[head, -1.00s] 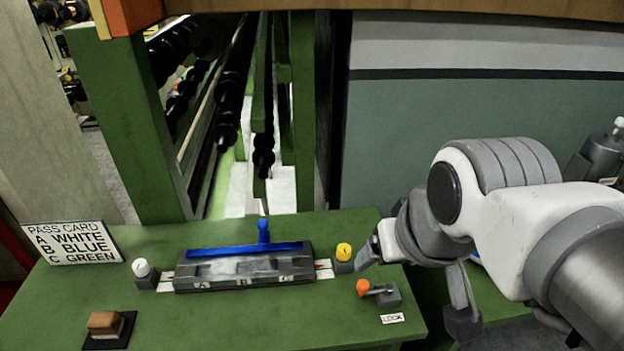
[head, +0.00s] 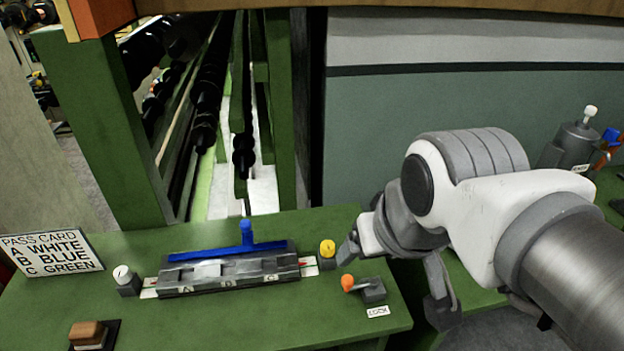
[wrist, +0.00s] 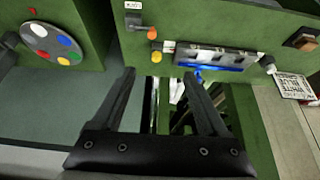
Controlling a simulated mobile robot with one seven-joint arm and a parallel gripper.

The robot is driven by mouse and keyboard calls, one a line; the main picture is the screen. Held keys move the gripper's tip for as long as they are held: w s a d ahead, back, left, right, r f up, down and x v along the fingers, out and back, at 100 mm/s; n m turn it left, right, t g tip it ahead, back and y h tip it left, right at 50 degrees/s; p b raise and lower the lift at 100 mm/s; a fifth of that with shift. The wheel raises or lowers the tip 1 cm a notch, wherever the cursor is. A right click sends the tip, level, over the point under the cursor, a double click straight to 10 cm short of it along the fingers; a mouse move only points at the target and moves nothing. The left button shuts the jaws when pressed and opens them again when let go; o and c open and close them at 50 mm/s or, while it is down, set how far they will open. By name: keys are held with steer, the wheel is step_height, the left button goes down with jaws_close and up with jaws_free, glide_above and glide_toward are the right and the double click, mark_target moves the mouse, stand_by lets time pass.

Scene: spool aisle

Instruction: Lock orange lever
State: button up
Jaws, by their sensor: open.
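The orange-tipped lever (head: 348,283) sits on a small grey base (head: 373,290) at the right front of the green table, behind a LOCK label (head: 377,311). Its arm lies nearly flat, tip pointing left. In the wrist view the lever (wrist: 139,25) is at the top, beside the LOCK label (wrist: 133,5). My gripper (wrist: 160,78) is open and empty, its two dark fingers apart. In the head view my gripper is by the table's right edge, right of the lever and apart from it, its fingers only partly visible.
A grey block marked A, B, C (head: 228,279) with a blue bar (head: 228,252) lies between a white knob (head: 123,275) and a yellow knob (head: 327,249). A pass card (head: 50,254) stands at left. A brown block (head: 87,333) is at front left. Green posts rise behind.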

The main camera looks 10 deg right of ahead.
steer(key=shift+w, duration=0.1)
steer(key=shift+c, duration=1)
steer(key=n+g+p, duration=0.2)
steer(key=n+g, duration=0.1)
steer(key=g, duration=0.3)
glide_above(348, 279)
step_height(348, 279, down, 7)
step_height(348, 279, down, 17)
steer(key=shift+f+b, duration=0.1)
steer(key=shift+b, duration=0.85)
jaws_close()
